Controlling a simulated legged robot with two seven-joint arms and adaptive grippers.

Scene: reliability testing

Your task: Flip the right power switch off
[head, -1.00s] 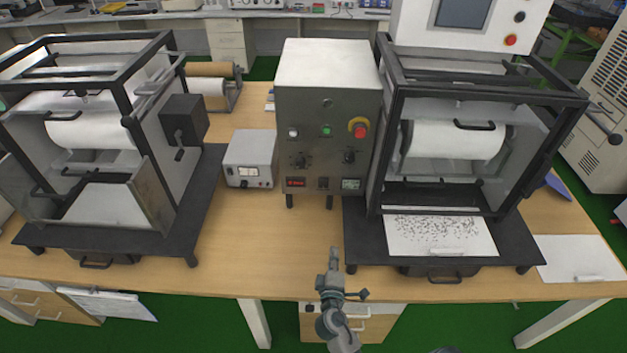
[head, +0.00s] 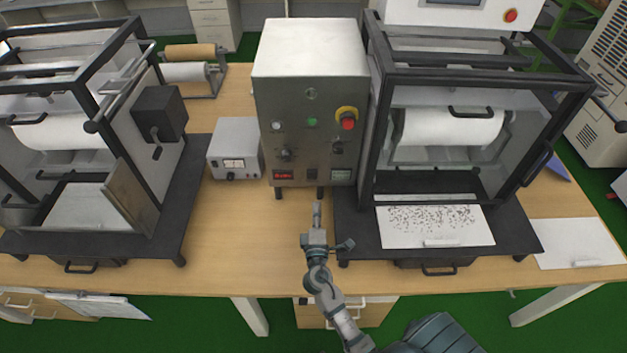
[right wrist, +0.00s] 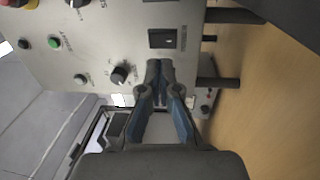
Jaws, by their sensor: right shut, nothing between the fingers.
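A grey metal control box (head: 311,105) stands on the table, with buttons, knobs and a red stop button on its front. A black rocker switch (head: 312,174) sits low on this front, between a red display and a small meter. The switch (right wrist: 163,39) also shows large in the right wrist view. My right gripper (head: 317,208) is shut and empty, in front of and below the switch. In the right wrist view its closed fingertips (right wrist: 160,68) point at the panel close beside the switch, with no clear contact. My left gripper is not in view.
A framed roller machine (head: 471,83) stands right of the control box, with a speckled sheet (head: 435,226) on its base. Another roller machine (head: 88,150) stands left. A small meter box (head: 235,150) is beside the control box. The wooden table between them is clear.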

